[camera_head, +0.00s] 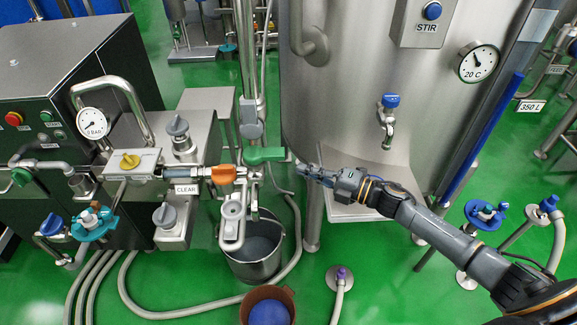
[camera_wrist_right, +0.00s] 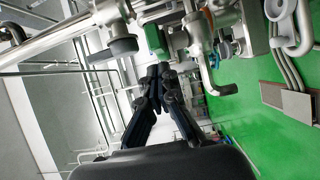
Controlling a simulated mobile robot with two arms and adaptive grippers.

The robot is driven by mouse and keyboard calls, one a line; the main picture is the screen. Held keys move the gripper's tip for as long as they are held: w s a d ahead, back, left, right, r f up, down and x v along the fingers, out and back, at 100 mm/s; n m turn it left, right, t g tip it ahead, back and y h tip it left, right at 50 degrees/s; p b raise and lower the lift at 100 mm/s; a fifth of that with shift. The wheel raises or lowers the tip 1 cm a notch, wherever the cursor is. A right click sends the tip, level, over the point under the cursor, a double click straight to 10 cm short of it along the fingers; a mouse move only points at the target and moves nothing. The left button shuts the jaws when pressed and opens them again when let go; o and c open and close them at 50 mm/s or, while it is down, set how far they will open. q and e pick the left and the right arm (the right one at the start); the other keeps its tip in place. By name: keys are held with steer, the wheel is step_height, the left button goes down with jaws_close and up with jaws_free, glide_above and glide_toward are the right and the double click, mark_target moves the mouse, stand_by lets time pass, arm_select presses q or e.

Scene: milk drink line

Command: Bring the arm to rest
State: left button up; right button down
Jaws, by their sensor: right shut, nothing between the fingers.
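My right arm (camera_head: 440,232) reaches in from the lower right in the head view. My right gripper (camera_head: 308,170) is shut and empty, in front of the large steel tank (camera_head: 340,100). Its fingertips are close to the right end of the green valve handle (camera_head: 265,155); I cannot tell whether they touch it. In the right wrist view the gripper (camera_wrist_right: 162,75) has its dark fingers together, with the green handle (camera_wrist_right: 154,38) just beyond the tips. My left gripper is not in view.
A steel shelf (camera_head: 350,212) and a blue-topped tap (camera_head: 388,118) on the tank are close to the arm. Hoses cross the green floor.

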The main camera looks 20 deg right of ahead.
steer(key=s+v, duration=0.1)
steer(key=v, duration=0.5)
steer(key=s+a+f+m+h, duration=0.25)
steer(key=m+h, duration=0.35)
steer(key=m, duration=0.3)
steer(key=s+a+f+m+h, duration=0.1)
steer(key=s+f+m+h, duration=0.25)
steer(key=m+h, duration=0.4)
steer(key=s+a+f+m+g, duration=0.2)
steer(key=s+m+g, duration=0.25)
steer(key=s, duration=0.45)
steer(key=s+a+f+m+g, duration=0.1)
steer(key=s+m+g, duration=0.35)
steer(key=s, duration=0.55)
step_height(320, 180, down, 28)
steer(key=s+g, duration=0.2)
steer(key=s+d+f, duration=0.2)
steer(key=s+f, duration=1.2)
steer(key=s, duration=0.2)
steer(key=shift+s+d+f+n+g+y, duration=0.35)
steer(key=shift+f+n+g, duration=0.05)
steer(key=shift+n, duration=0.05)
